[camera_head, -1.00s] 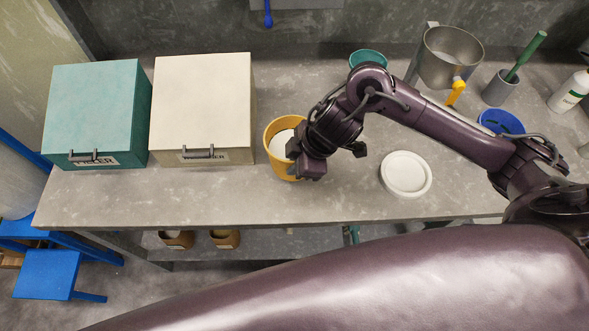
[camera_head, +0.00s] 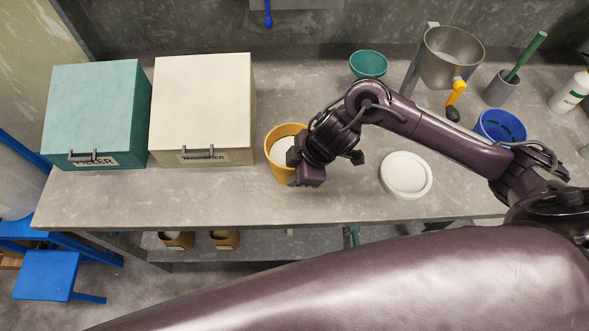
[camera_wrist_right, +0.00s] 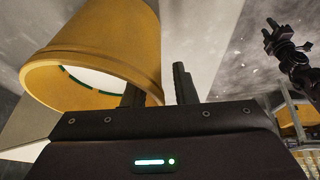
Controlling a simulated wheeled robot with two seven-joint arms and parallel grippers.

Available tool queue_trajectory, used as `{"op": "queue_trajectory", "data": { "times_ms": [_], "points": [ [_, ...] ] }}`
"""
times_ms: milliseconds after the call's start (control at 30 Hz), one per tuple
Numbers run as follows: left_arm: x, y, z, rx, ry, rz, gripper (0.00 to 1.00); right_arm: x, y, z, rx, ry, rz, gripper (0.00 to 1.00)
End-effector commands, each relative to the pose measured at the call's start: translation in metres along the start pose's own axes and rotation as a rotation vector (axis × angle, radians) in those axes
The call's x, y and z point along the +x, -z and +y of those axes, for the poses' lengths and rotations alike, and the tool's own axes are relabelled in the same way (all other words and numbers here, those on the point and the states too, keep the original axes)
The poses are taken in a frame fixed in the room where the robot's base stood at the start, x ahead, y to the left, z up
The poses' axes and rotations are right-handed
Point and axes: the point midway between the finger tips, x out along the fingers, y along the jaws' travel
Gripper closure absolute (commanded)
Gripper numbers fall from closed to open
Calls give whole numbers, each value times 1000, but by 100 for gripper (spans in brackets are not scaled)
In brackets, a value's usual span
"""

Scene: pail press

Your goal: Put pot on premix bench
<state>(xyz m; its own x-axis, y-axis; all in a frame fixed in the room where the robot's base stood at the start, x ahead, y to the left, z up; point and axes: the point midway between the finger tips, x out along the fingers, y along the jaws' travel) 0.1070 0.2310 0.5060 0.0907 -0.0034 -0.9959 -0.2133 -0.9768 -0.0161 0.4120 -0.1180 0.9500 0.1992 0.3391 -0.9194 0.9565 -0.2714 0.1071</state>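The pot (camera_head: 280,172) is yellow-orange with pale contents and stands on the grey bench (camera_head: 220,205), right of the cream box. My right gripper (camera_head: 300,178) is at the pot's right front side, low over the bench. In the right wrist view, the pot (camera_wrist_right: 110,30) fills the upper left. The fingers of my right gripper (camera_wrist_right: 158,90) are apart there. One finger overlaps the pot's mouth and the other is outside its wall, with a gap showing beside the wall. What looks like my left gripper (camera_wrist_right: 288,38) shows at upper right; its finger opening is unclear.
A teal box (camera_head: 95,110) and a cream box (camera_head: 200,105) stand left of the pot. A white round lid (camera_head: 406,174) lies to the right. A teal bowl (camera_head: 368,64), a metal jug (camera_head: 450,60) and a blue tub (camera_head: 500,125) stand farther back. The front left of the bench is clear.

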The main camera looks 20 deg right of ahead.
Motion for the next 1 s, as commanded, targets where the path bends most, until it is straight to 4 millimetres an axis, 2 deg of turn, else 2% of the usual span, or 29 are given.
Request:
{"op": "queue_trajectory", "data": {
  "times_ms": [133, 233, 500, 700, 833, 1000],
  "points": [
    [-2, 0, 0, 0, 0, 0, 64, -6, 1, 1, -1, -1, 0, 75],
    [-2, 0, 0, 0, 0, 0, 64, -18, 1, 2, -2, -3, 1, 75],
    [-6, 0, 0, 0, 0, 0, 64, -77, 1, 2, -4, -6, 0, 75],
    [-12, 1, 0, 0, 0, 0, 64, -111, 1, 2, -2, -5, -1, 75],
    [-13, 1, 0, 0, 0, 0, 64, -120, 1, 1, -1, -2, 0, 75],
    [-13, 1, 0, 0, 0, 0, 64, -123, 1, 0, 1, 1, 0, 75]
  ]
}}
